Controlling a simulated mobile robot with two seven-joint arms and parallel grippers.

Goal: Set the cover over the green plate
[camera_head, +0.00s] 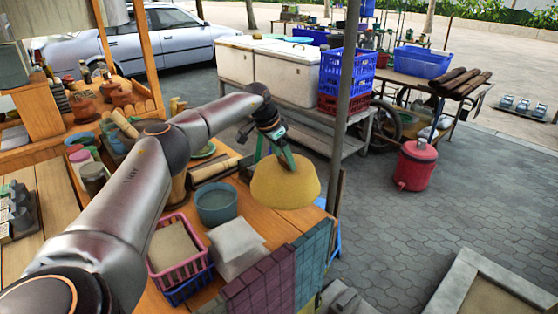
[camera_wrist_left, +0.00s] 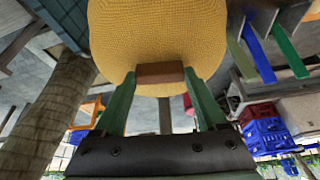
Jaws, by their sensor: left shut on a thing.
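The yellow woven dome cover (camera_head: 284,187) is at the far right end of the wooden counter in the head view. My left gripper (camera_head: 275,160) is above it, shut on the brown handle (camera_wrist_left: 160,73) at its top. The cover (camera_wrist_left: 155,35) fills the upper middle of the wrist view, beyond the green fingers. I cannot tell how far it is above the counter. A green plate (camera_head: 203,150) shows partly behind my left arm, left of the cover. My right gripper is out of view.
A blue-grey pot (camera_head: 216,205), white packets (camera_head: 236,246) and a pink basket (camera_head: 176,254) stand left of and nearer than the cover. A rolling pin (camera_head: 214,169) lies beyond the pot. A metal post (camera_head: 345,90) rises right of the cover.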

